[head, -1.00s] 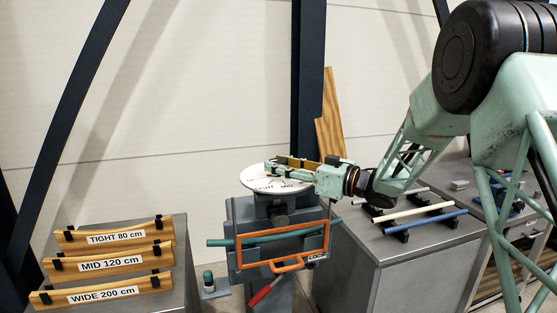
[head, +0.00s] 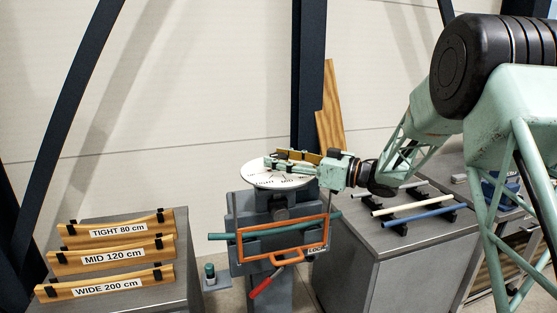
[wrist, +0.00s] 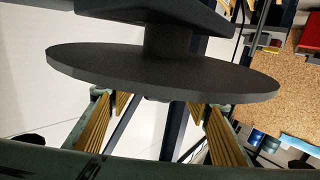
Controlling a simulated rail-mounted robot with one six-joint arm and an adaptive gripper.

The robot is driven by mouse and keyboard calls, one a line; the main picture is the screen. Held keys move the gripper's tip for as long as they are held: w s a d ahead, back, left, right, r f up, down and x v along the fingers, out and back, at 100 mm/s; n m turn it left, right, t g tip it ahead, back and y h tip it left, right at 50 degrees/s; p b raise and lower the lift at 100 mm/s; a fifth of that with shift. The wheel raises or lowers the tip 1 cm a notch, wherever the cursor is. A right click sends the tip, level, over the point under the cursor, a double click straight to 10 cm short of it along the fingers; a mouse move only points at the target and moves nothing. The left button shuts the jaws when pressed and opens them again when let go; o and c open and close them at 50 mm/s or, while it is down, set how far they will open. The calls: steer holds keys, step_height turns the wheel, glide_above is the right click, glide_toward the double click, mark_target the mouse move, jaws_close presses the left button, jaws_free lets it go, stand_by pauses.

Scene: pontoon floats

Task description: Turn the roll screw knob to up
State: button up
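The roll screw's white dial disc (head: 262,181) lies roughly level on top of a grey stand; parts of the words TIGHT and MID show near its front edge. In the wrist view the disc's dark rim (wrist: 160,75) crosses the picture, seen edge-on. My gripper (head: 280,161) reaches in from the right, with its fingers over the dial. In the wrist view the gripper (wrist: 160,108) has its two gold-padded fingers wide apart, with the wall showing between them. A small dark part at the disc's edge shows between them; the knob itself cannot be clearly made out.
An orange frame (head: 284,219) and a teal bar (head: 222,236) sit on the stand, with a red handle (head: 261,288) below. Wooden boards labelled TIGHT, MID and WIDE (head: 109,284) rest at left. Rods (head: 427,217) lie on a bench at right. A dark post (head: 307,90) stands behind.

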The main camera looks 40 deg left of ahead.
steer(key=shift+d+f, duration=0.1)
stand_by(0.3)
steer(key=shift+v, duration=5.9)
steer(key=shift+d, duration=0.1)
